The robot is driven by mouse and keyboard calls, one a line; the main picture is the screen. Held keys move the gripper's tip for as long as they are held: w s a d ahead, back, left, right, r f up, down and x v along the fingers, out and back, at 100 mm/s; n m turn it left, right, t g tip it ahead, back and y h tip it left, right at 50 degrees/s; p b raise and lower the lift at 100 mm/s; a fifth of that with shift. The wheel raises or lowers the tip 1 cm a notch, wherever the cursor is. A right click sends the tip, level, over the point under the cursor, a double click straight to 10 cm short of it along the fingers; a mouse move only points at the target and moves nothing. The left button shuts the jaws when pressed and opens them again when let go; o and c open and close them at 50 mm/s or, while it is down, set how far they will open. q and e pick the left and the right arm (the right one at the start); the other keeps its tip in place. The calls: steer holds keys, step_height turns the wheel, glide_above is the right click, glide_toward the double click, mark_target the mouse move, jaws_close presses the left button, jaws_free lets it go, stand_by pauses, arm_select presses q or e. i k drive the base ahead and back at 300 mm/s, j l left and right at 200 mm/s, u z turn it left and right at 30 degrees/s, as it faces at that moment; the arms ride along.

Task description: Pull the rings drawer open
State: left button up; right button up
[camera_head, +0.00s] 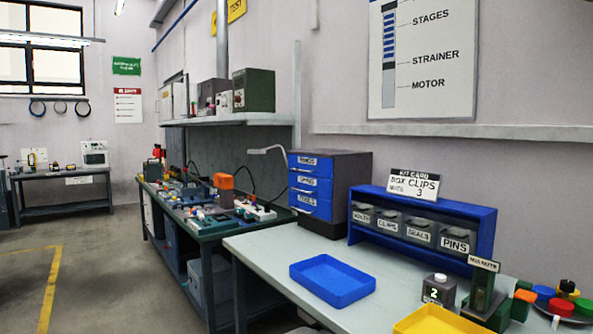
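A small dark cabinet (351,185) with blue drawer fronts stands at the far left end of the grey workbench (262,248). The top drawer (309,163) has a white label that seems to read RINGS, though the print is small. Two more labelled blue drawers (309,184) sit below it, each with a light handle. The drawer fronts look flush with the cabinet, so all appear shut. Neither of my grippers is in view.
A blue tray (331,279) lies on the bench in front of the cabinet. A blue rack (482,225) of labelled bins stands right of it, with a kit card (411,185) on top. A yellow tray (437,321) is at the front. A cluttered bench (195,205) is behind left.

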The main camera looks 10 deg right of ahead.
mark_target(321, 168)
steer(key=i+j+z, duration=0.3)
steer(key=i+j, duration=1.3)
steer(key=i, duration=0.05)
